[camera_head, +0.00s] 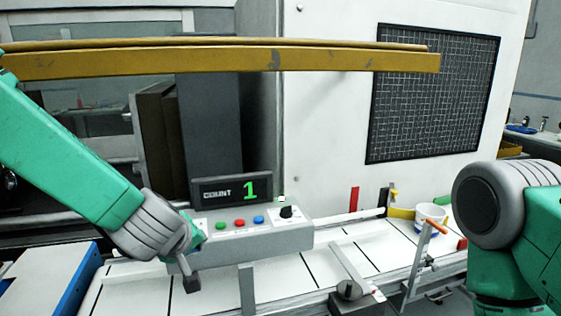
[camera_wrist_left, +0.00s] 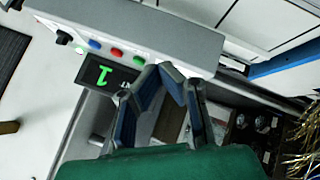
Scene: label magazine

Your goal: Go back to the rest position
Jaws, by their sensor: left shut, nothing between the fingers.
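My left arm comes in from the left in the head view. Its gripper (camera_head: 190,277) hangs low in front of the left end of the grey control box (camera_head: 262,240), and its fingers are small and partly hidden there. In the left wrist view the fingertips of my left gripper (camera_wrist_left: 166,72) come together with nothing between them, close to the edge of the box. My right arm shows as a green and grey part at the right edge of the head view, and its gripper is out of view.
The counter display (camera_head: 230,190) reads 1 behind the box's coloured buttons. A yellow beam (camera_head: 230,62) crosses above. A white conveyor (camera_head: 375,247) runs below, with a white cup (camera_head: 431,216) and an orange-tipped lever (camera_head: 424,245) at right. A blue-edged box (camera_head: 45,280) stands left.

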